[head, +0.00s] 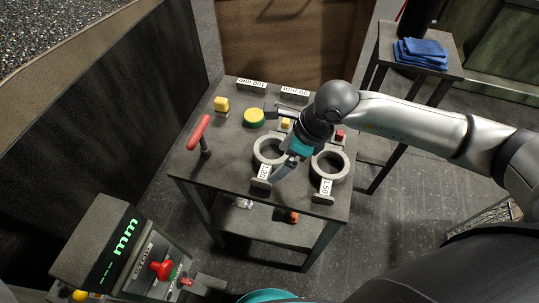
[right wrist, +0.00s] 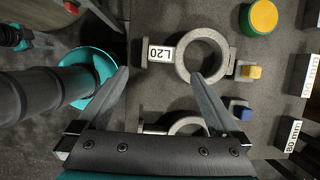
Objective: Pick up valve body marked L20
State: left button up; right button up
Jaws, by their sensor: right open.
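The valve body marked L20 (head: 257,154) is a grey ring casting with a white label, lying on the table's middle. In the right wrist view the L20 casting (right wrist: 181,62) lies beyond my fingers, its label upside down. A similar casting marked L50 (head: 344,165) lies to its right; my gripper's body partly hides a ring in the right wrist view. My right gripper (head: 282,172) is open and empty, over the area between the two castings. In the right wrist view its fingers (right wrist: 160,75) are spread wide.
A yellow-green cylinder (head: 254,117), a yellow block (head: 221,104), a red lever (head: 198,132) and two labelled dark blocks (head: 251,85) stand on the grey table (head: 225,165). A control console (head: 105,245) stands at lower left. Blue cloths (head: 420,55) lie on a side table.

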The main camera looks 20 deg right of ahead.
aim_at(265, 170)
jog(key=x, duration=0.5)
jog(key=b+x, duration=0.1)
jog(key=x, duration=0.2)
jog(key=shift+w+a+f, duration=0.1)
jog(key=shift+w+a, duration=0.05)
jog(key=shift+w, duration=0.2)
grip_shut()
jog(key=shift+w+r, duration=0.2)
jog(key=shift+r, duration=0.05)
dwell(0.4)
